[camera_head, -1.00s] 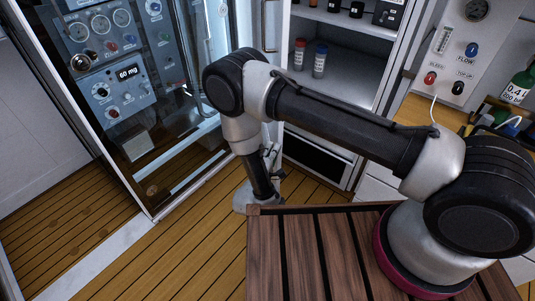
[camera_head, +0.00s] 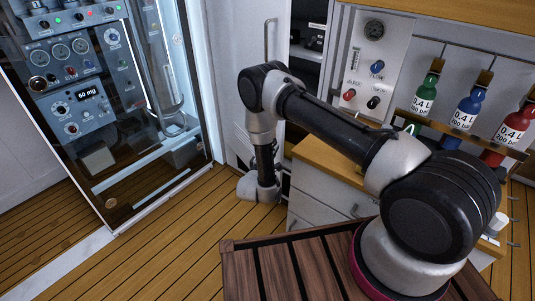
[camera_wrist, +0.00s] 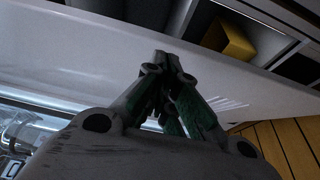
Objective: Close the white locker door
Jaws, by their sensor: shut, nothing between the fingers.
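The white locker door (camera_head: 235,95) stands partly open in the head view, with a vertical bar handle (camera_head: 268,40) near its right edge. The locker's dark inside (camera_head: 308,45) shows to the right of that edge. My gripper (camera_head: 268,187) is low in front of the door, and its fingertips are hard to make out there. In the wrist view my gripper (camera_wrist: 163,58) is shut and empty, with its tips in front of the pale door surface (camera_wrist: 75,55). I cannot tell whether they touch it.
A glass-fronted instrument cabinet (camera_head: 110,215) stands to the left. A drawer unit with a wooden top (camera_head: 315,150) is close to the right of my gripper, below a gauge panel (camera_head: 390,50) and bottles (camera_head: 465,110). Wooden floor (camera_head: 165,240) is free in front.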

